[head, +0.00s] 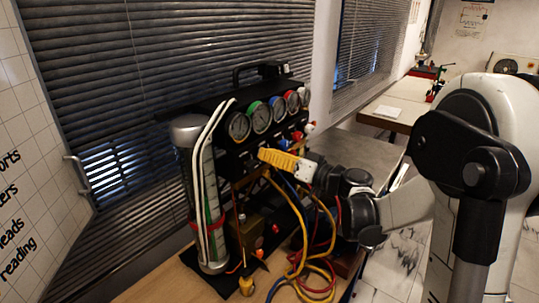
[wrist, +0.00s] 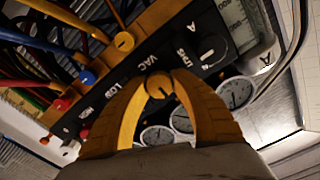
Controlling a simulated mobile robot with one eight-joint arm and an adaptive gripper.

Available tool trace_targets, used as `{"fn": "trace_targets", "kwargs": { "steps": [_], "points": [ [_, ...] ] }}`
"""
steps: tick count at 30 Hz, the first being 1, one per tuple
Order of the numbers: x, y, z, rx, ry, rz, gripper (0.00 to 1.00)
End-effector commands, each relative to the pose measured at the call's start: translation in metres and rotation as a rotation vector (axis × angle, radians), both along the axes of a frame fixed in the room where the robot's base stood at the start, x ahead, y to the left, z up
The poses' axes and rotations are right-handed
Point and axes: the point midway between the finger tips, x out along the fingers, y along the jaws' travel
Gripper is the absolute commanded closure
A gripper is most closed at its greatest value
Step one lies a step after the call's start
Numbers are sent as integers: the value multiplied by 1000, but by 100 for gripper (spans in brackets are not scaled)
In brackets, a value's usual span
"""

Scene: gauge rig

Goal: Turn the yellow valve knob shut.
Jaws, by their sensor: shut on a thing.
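In the wrist view the yellow valve knob (wrist: 160,87) sits on the black panel, beside the upside-down VAC label. It has a dark line on its face. My gripper's (wrist: 163,82) two orange fingers are around the knob and shut on it, one on each side. In the head view my gripper (head: 264,156) reaches from the right to the front of the gauge rig (head: 224,158), below the gauges. There its fingers hide the knob.
Yellow (wrist: 124,41), blue (wrist: 87,77) and red (wrist: 60,103) fittings line the panel near the gripper. Round gauges (head: 262,117) sit above it. Loose hoses (head: 327,225) hang below and right of my gripper. A clear cylinder (head: 213,195) stands at the rig's left.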

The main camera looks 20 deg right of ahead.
Motion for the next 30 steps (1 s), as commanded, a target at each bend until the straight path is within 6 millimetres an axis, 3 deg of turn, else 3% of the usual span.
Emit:
{"fn": "trace_targets", "kwargs": {
  "steps": [11, 30],
  "points": [
    [0, 0, -1, 115, 83, -1, 100],
    [1, -1, -2, 593, 430, -1, 100]
  ]
}}
